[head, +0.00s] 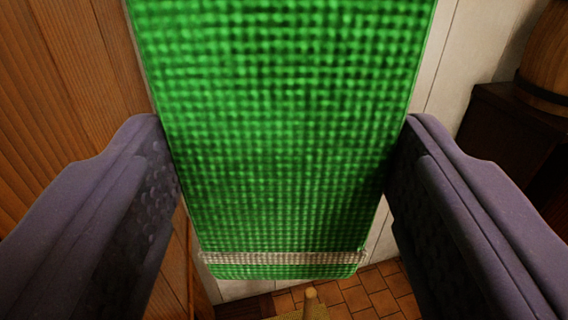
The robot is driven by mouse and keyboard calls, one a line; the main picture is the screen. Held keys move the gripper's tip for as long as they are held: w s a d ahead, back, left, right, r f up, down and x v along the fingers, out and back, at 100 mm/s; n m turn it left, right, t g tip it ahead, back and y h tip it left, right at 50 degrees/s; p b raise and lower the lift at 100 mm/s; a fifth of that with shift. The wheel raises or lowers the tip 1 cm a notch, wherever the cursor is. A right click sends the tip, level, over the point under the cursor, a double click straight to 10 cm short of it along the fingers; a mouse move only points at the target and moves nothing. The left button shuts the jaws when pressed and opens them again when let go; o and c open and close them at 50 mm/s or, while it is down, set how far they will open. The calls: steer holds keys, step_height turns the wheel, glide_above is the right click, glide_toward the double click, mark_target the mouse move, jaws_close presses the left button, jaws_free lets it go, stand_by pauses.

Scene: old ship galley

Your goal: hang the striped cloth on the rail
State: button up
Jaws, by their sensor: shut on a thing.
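The striped cloth (285,90) is green and woven, with a pale band across it near its lower edge. It fills the middle of the head view, and its top runs out of the picture. My gripper (282,135) has one purple padded finger on each side of the cloth, at its left and right edges. It is shut on the cloth. I cannot make out the rail in this view; the cloth hides much of what lies behind it.
A wooden plank wall (65,90) stands at the left. A pale wall (462,60) is behind the cloth. At the right a dark wooden cabinet (505,135) carries a rounded wooden vessel (548,60). Below is a brick-tiled floor (375,295) with a wooden knob-ended thing (313,302).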

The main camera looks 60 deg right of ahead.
steer(key=shift+w+d+f+b, duration=0.15)
steer(key=shift+w+d+b, duration=0.25)
steer(key=shift+w+d, duration=0.95)
steer(key=shift+d, duration=0.2)
steer(key=shift+w+d, duration=0.25)
steer(key=shift+d, duration=0.1)
steer(key=shift+d+f, duration=0.1)
steer(key=shift+w+d, duration=0.55)
steer(key=shift+f+b, duration=0.15)
steer(key=shift+b, duration=0.2)
steer(key=shift+w+d+f, duration=0.15)
stand_by(0.4)
steer(key=shift+f, duration=0.2)
stand_by(0.4)
